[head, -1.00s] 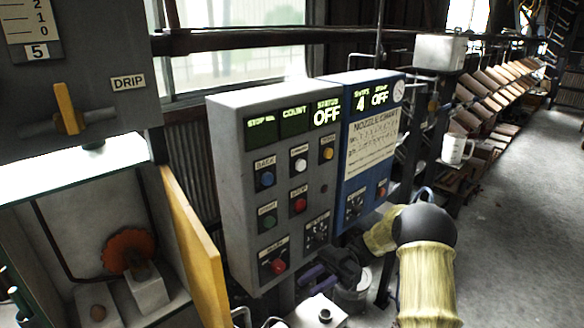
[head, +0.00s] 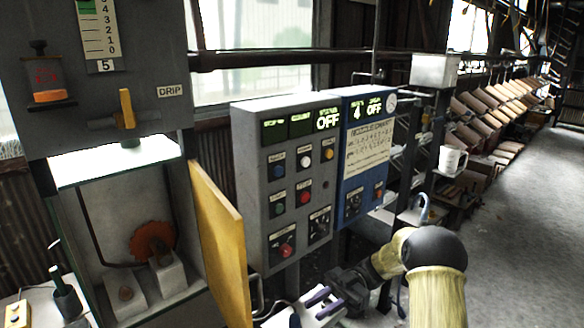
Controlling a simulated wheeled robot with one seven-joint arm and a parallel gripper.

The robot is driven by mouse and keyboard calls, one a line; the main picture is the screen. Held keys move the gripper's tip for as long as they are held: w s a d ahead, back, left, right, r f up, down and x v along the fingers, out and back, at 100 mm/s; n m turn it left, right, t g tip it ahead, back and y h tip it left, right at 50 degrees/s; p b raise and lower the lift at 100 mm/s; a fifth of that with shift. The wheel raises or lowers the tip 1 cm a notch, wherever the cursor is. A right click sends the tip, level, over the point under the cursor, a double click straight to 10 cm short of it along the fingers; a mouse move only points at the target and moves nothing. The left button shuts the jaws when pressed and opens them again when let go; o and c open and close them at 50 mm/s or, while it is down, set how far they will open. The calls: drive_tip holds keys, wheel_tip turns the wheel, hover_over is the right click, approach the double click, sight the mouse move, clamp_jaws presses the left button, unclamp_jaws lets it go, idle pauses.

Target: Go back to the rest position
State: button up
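My arm, in a yellowish sleeve with a dark elbow, comes up from the bottom right of the head view and bends left. My gripper (head: 314,303) is low in the view, below and in front of the grey control box (head: 247,190). Its two purple fingers point left and look apart, with a pale surface showing between them. I see nothing held. The joined blue panel (head: 350,207) stands behind my forearm. Both status displays read OFF.
An open yellow door (head: 222,240) juts out from a lit cabinet with an orange-brown disc (head: 153,243) at left. A pale surface lies under my gripper. A white mug (head: 452,160) stands on a shelf at right. Open grey floor (head: 525,220) lies to the right.

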drive_tip(key=w+a+r+m+t+h+p, duration=0.1)
drive_tip(key=w+a+r+m+t, duration=0.2)
drive_tip(key=w+m+t, duration=0.45)
drive_tip(key=w+a+r+m+t+h, duration=0.1)
drive_tip(key=w+a+r+m+t, duration=0.2)
drive_tip(key=t, duration=0.8)
drive_tip(key=d+m+t+h, duration=0.3)
drive_tip(key=d+m+h, duration=0.2)
drive_tip(key=d+h, duration=0.15)
drive_tip(key=s+d+f+m+g+h, duration=0.35)
drive_tip(key=s+d+m+h, duration=0.25)
drive_tip(key=s+d, duration=0.3)
drive_tip(key=s+f+m+g, duration=0.1)
drive_tip(key=s+m+g, duration=0.1)
drive_tip(key=s, duration=0.6)
drive_tip(key=s+f+m+g+p, duration=0.1)
drive_tip(key=s+g, duration=0.1)
drive_tip(key=s, duration=0.6)
drive_tip(key=shift+s+a+f+m+g, duration=0.2)
drive_tip(key=shift+a+f+m+g, duration=0.15)
drive_tip(key=shift+a+f+g, duration=0.05)
drive_tip(key=shift+w, duration=0.2)
